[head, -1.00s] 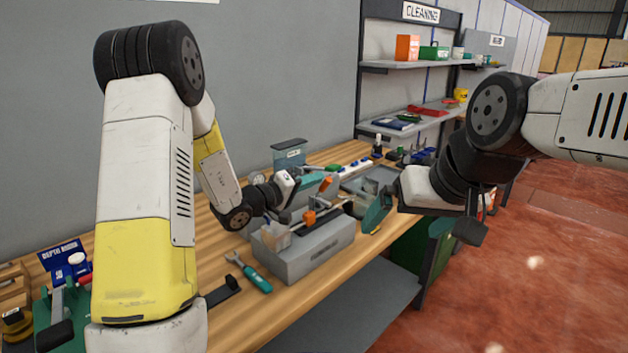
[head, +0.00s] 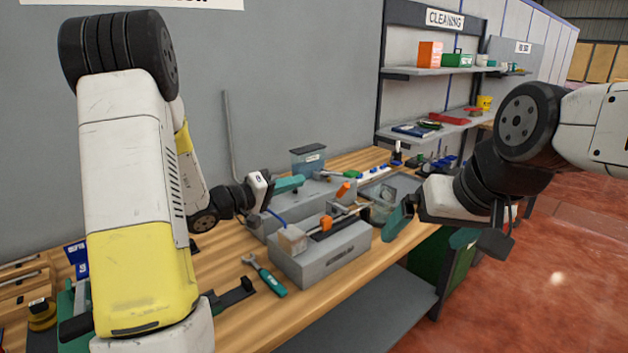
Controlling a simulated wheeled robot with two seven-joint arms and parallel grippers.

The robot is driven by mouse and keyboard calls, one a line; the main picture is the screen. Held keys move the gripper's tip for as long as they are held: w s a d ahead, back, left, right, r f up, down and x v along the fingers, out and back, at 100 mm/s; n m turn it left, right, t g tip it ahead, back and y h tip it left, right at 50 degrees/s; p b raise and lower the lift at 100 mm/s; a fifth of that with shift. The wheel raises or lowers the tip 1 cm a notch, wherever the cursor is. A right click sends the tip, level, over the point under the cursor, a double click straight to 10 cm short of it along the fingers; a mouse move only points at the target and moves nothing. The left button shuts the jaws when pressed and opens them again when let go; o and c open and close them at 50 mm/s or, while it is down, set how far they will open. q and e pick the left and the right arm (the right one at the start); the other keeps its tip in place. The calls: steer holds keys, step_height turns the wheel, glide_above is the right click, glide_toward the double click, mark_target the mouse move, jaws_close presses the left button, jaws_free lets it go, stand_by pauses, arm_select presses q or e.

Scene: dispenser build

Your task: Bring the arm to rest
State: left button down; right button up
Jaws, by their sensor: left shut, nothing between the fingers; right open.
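My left arm comes in from the left and bends over the bench. Its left gripper (head: 292,183) is shut and empty, with its teal fingers pointing right above the grey housing (head: 318,196) at the back of the bench. My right gripper (head: 440,232) is open and empty, with its teal fingers spread, in front of the bench's right part.
A teal-handled wrench (head: 266,276) lies on the wooden bench (head: 310,308) left of the block. A grey tray (head: 385,190) lies behind my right gripper. Shelves (head: 445,71) are further right. The red floor is clear at right.

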arm_select(q)
steer(key=shift+s+a, duration=0.35)
